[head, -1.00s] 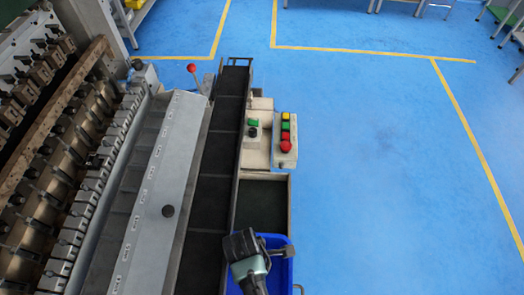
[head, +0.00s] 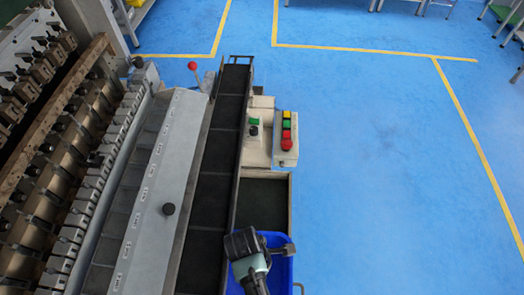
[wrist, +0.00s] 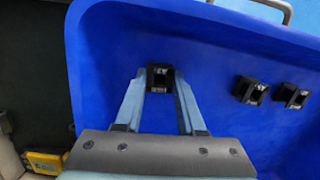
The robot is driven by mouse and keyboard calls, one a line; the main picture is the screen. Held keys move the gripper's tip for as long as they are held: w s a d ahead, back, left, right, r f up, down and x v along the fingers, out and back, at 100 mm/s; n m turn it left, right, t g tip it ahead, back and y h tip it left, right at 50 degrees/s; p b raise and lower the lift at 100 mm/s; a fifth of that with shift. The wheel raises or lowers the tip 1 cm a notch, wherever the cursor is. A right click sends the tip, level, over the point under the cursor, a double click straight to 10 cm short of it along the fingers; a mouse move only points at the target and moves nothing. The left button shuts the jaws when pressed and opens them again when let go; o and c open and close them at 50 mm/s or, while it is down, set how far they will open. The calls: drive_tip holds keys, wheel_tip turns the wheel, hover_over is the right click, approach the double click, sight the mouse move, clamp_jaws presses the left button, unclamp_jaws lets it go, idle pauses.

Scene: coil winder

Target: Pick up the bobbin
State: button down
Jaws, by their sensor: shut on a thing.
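A small black bobbin (wrist: 160,77) sits between the fingertips of my gripper (wrist: 160,82) in the wrist view. The gripper is shut on it, with the blue bin behind it. Whether the bobbin touches the bin floor, I cannot tell. Two more black bobbins, one nearer (wrist: 249,91) and one farther right (wrist: 291,96), lie in the blue bin (wrist: 100,60) to the right of the gripper. In the head view my arm's end covers much of the blue bin (head: 280,272), and the fingers and bobbins are hidden there.
The coil winder (head: 150,190) with its long dark tray (head: 212,175) fills the left side. A control box (head: 287,140) with coloured buttons stands beyond the bin. A yellow object (wrist: 45,162) shows at lower left in the wrist view. Blue floor at right is clear.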

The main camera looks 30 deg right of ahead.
wheel_tip(320, 180, up, 10)
idle(0.5)
